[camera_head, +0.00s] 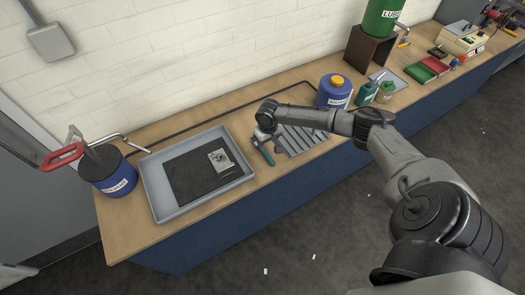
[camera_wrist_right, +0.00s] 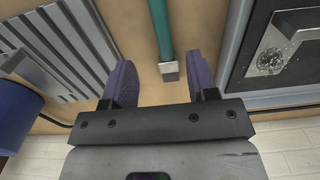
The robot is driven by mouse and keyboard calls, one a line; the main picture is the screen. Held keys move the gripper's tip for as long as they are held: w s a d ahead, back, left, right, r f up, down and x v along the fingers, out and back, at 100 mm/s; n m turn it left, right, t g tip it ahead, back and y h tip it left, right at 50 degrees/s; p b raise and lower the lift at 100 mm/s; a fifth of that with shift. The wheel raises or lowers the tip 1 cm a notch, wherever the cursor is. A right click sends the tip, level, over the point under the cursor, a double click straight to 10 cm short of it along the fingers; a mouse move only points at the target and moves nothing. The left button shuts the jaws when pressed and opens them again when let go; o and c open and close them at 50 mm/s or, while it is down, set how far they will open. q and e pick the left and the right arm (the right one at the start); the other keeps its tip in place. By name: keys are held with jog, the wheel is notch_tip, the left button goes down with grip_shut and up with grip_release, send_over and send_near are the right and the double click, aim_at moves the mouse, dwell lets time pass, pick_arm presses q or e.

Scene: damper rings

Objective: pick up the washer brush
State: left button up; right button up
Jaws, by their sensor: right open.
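The washer brush (camera_head: 265,151) has a teal handle and lies on the wooden bench between the grey tray and the ribbed metal rack. In the right wrist view the teal brush (camera_wrist_right: 160,28) runs down from the top edge to a metal end piece. My right gripper (camera_wrist_right: 162,80) is open, its two dark fingers apart on either side of that metal end, with nothing gripped. In the head view my right gripper (camera_head: 262,132) is above the brush and partly hides it. Bristles cannot be made out. My left gripper is not in view.
The grey tray (camera_head: 160,190) with a black mat and a metal part (camera_head: 221,160) stands left of the brush. The ribbed rack (camera_head: 302,138) is close on its right. A blue drum (camera_head: 337,92) stands behind the rack, and a blue bucket (camera_head: 118,180) is at far left.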

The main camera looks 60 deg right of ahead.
aim_at(267, 154)
jog(key=shift+a+f, duration=0.1)
jog(key=shift+f, duration=3.9)
jog(key=shift+c, duration=0.4)
grip_shut()
